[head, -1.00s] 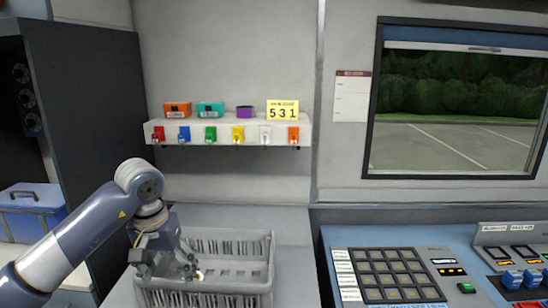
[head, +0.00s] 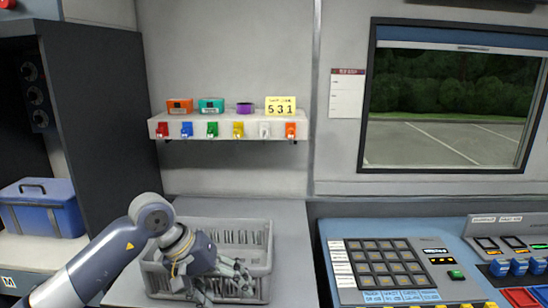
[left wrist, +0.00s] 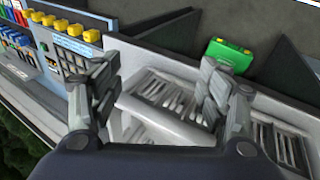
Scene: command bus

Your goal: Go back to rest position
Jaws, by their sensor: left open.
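My left gripper (head: 230,281) reaches in from the left and is over the front of the grey slotted basket (head: 266,238). Its fingers are spread with nothing seen between them in the left wrist view (left wrist: 160,88). Behind the fingers the basket (left wrist: 133,103) shows, its slots looking empty. I cannot tell whether the fingertips touch the basket. My right gripper is not in view.
A shelf (head: 228,120) with small boxes and coloured tags hangs on the back wall. A blue case (head: 45,212) sits at left. A control console (head: 460,262) stands at right. The left wrist view shows a green object (left wrist: 230,54) beside the basket.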

